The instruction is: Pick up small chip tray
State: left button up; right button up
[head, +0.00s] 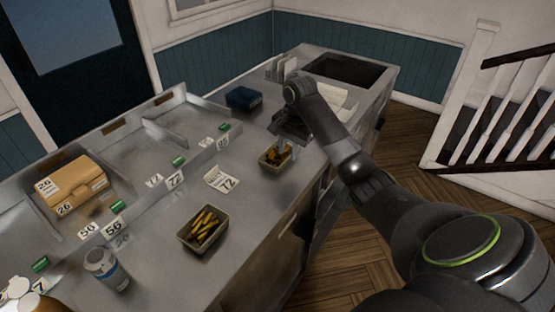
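Two chip trays stand on the steel counter. The one farther back (264,163) looks the smaller of the two and holds browned chips; part of it is hidden by my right gripper. The nearer tray (190,243) is olive-brown, holds yellow chips and stands apart near the counter's front edge. My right gripper (285,147) points down at the far tray, its fingertips at the tray's back right side. Whether the fingers are open or closed on the rim is too small to tell. My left gripper is out of view.
A dark sunken basin (348,70) is at the far end. Bare counter lies between the trays.

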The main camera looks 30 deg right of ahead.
aim_at(285, 161)
jog(key=f, duration=0.2)
jog(key=a+f+p, duration=0.1)
jog(key=f, duration=0.1)
jog(key=shift+w+f, duration=0.15)
jog(key=shift+f, duration=0.05)
jog(key=shift+d, duration=0.1)
jog(key=shift+c, duration=0.2)
grip_shut()
jog(key=shift+r, duration=0.1)
dwell(0.8)
